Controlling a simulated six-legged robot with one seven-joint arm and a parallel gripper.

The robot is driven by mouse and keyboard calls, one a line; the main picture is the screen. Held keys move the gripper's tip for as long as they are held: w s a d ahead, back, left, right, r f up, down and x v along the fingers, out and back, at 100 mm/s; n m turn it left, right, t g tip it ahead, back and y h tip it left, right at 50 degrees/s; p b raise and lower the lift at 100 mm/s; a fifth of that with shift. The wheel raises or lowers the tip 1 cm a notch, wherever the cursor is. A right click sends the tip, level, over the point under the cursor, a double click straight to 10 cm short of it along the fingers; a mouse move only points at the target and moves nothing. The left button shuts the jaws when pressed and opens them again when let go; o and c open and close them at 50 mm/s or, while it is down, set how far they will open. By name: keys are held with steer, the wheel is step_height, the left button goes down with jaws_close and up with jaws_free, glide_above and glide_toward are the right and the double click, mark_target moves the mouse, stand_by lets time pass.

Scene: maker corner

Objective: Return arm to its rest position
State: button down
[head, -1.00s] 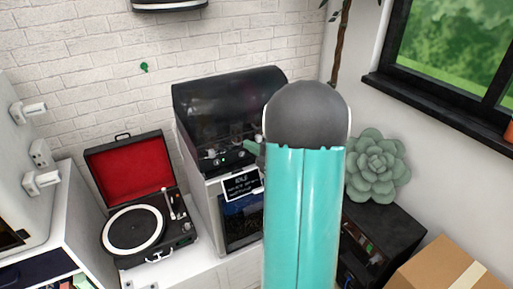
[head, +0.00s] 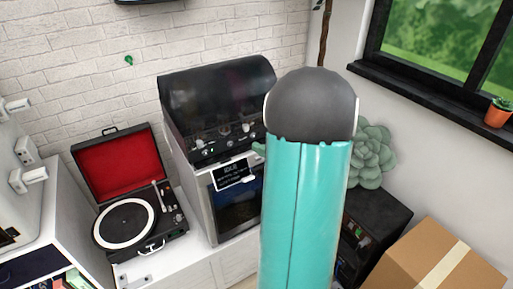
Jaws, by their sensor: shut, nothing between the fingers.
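My own arm stands upright in the middle of the head view, a teal link topped by a dark grey rounded joint. A small teal piece shows at the left edge of the arm, just below the joint; I cannot tell which part of my arm it is. My gripper does not show; the arm itself may hide it. No held object is visible.
A machine with a dark lid (head: 210,95) and small sign (head: 234,174) stands behind the arm's left. A red-lined record player (head: 120,170) is further left. A succulent (head: 371,165), partly hidden, a black cabinet (head: 385,225) and cardboard box (head: 425,260) are right.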

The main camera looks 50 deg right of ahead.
stand_by(0.4)
steer(key=w+a+r+m+g+h, duration=0.5)
steer(key=w+a+r+m+h, duration=0.1)
steer(key=w+a+r+m, duration=0.3)
steer(key=s+a+m+g+y, duration=0.2)
steer(key=s+a+m+g, duration=0.1)
steer(key=s+a, duration=0.6)
steer(key=s+a+f+m+g+y, duration=0.1)
steer(key=s+a+m+g+y, duration=0.2)
steer(key=a, duration=1.3)
steer(key=s+m+g, duration=0.1)
steer(key=s+m, duration=0.2)
steer(key=s, duration=0.3)
steer(key=shift+a+f+m, duration=0.15)
steer(key=shift+f+m, duration=0.05)
steer(key=shift+m, duration=0.1)
steer(key=shift+s, duration=0.1)
